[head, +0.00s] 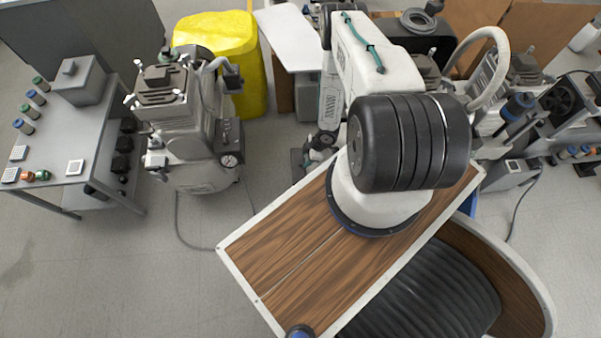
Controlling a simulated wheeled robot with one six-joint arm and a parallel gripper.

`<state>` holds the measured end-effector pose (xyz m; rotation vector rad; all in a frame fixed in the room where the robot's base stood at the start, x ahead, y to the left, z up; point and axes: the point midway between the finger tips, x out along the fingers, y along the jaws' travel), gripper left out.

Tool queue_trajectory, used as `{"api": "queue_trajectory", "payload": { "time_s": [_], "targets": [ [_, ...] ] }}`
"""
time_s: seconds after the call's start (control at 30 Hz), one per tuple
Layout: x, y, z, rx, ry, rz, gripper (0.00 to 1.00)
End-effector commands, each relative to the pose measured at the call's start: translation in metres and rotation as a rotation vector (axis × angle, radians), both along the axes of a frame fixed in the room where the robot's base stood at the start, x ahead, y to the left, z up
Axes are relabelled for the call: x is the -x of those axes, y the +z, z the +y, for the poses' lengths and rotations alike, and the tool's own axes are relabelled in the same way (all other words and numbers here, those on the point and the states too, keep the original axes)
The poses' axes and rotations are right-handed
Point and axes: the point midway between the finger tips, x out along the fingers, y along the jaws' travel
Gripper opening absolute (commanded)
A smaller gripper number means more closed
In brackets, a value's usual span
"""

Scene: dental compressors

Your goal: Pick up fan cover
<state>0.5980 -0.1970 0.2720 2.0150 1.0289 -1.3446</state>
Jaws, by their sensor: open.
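I cannot pick out the fan cover for certain. A round black fan-like part (560,97) sits on a compressor unit at the far right, and a dark ring-shaped part (418,20) lies on a black housing at the top. Either could be it, but both are small in the picture. My gripper (318,154) hangs at the end of my arm, just beyond the wooden top's far edge. It is open, with nothing visible in it, and its fingertips are hard to make out. It is well apart from both round parts.
A grey compressor (190,125) stands on the floor at left, beside a metal table (75,135) with small parts. A yellow covered bin (222,45) stands behind. More compressors (505,85) crowd the right. A cable (180,225) lies on the floor. The lower-left floor is clear.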

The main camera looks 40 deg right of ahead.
Motion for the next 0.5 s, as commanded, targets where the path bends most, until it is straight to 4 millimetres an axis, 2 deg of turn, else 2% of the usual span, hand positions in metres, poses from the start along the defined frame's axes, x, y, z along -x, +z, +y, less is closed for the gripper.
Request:
{"api": "queue_trajectory", "payload": {
  "time_s": [0.27,0.5],
  "targets": [
    [-0.013,-0.036,0.013,0.001,0.002,0.001,0.51],
    [-0.015,-0.041,0.014,0.001,0.002,0.0,0.51]
  ]
}}
